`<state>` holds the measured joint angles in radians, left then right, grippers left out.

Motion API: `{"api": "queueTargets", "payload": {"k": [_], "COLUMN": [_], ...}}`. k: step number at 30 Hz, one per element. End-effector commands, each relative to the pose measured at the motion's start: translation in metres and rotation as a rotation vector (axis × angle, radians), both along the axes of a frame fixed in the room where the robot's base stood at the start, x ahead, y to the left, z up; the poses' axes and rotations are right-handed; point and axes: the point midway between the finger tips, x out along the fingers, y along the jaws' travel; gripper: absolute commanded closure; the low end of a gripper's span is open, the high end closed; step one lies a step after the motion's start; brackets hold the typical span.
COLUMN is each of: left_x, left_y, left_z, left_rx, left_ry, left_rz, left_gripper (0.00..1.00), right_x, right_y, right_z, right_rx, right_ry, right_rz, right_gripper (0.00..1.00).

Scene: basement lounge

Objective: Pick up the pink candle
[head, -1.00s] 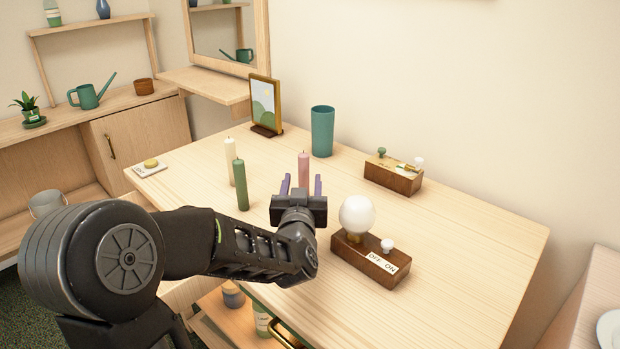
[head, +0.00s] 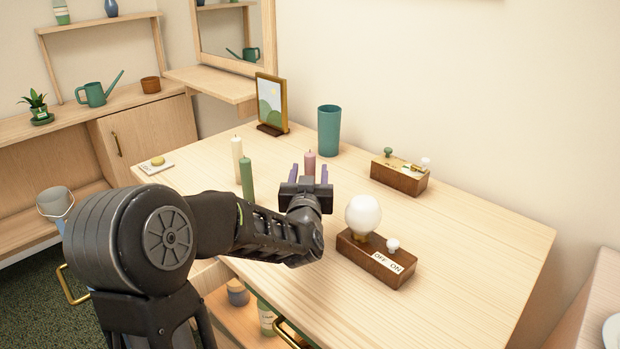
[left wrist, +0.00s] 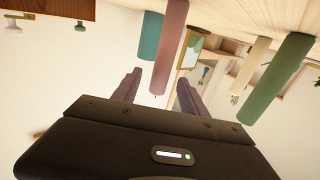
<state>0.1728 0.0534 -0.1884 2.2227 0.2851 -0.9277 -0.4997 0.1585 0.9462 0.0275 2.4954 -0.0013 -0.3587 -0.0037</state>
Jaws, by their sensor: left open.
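The pink candle (head: 310,163) stands upright on the wooden table (head: 460,250), just beyond my left gripper (head: 309,174). The gripper hides its lower part in the head view. My left gripper is open and empty, its two purple fingers pointing toward the candle. In the left wrist view, which looks upside down, the pink candle (left wrist: 170,45) appears between and ahead of the left gripper's fingertips (left wrist: 158,78). I cannot tell whether the fingers reach around it. My right gripper is not in view.
A green candle (head: 247,178) and a cream candle (head: 237,158) stand left of my gripper. A teal cup (head: 329,130) and picture frame (head: 271,103) stand behind. A bulb on a switch base (head: 375,262) is close on the right; another switch box (head: 399,177) is farther back.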

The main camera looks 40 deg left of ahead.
Motion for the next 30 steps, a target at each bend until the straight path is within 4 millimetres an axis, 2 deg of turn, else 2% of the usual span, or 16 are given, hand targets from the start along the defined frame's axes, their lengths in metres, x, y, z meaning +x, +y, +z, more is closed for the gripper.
{"api": "queueTargets", "payload": {"k": [4,9,26,30], "left_x": [0.019,0.03,0.03,0.03], "left_y": [0.014,0.023,0.022,0.022], "left_z": [0.0,0.0,0.0,0.0], "left_rx": [0.0,0.0,0.0,0.0], "left_ry": [0.001,0.0,0.0,0.0], "left_rz": [0.002,0.002,0.001,0.001], "left_gripper": [0.49,0.49,0.49,0.59], "right_x": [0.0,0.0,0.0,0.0], "right_y": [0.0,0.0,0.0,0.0], "right_z": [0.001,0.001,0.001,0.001], "right_rx": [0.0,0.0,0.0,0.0], "right_ry": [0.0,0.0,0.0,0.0], "right_rz": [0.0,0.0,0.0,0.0], "right_gripper": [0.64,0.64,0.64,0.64]}}
